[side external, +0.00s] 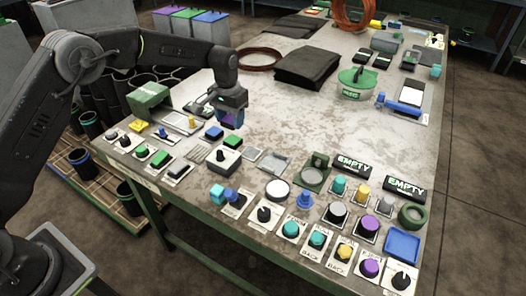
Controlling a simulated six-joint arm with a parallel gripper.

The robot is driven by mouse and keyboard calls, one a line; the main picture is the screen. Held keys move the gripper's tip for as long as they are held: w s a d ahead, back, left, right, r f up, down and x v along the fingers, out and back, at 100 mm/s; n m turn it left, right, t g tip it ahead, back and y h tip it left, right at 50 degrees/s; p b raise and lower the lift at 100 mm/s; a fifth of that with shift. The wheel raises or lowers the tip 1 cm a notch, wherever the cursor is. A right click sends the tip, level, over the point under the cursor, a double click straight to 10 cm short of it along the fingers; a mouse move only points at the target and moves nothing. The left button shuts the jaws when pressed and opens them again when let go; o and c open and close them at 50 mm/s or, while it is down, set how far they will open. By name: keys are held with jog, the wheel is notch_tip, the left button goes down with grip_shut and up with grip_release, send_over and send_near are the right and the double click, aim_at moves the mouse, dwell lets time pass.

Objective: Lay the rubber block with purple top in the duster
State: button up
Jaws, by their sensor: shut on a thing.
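My gripper (231,112) is above the left-middle part of the worktable (235,185). It is shut on a small dark block with a purple face (226,115), which seems to be the rubber block with purple top. The block is held clear of the table, and the fingers partly hide it. I cannot tell with certainty which thing on the table is the duster.
Rows of buttons and knobs fill the table's near edge, with a green housing (149,97) at the left. Black EMPTY signs (352,165) stand at the right. A dark folded cloth (309,68) lies farther back. The table's middle right is largely clear.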

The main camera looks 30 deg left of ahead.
send_over(274, 164)
notch_tip(274, 164, down, 7)
jog(key=shift+a+r, duration=0.1)
jog(key=shift+f, duration=2.05)
jog(key=shift+f, duration=0.15)
jog(key=o, duration=1)
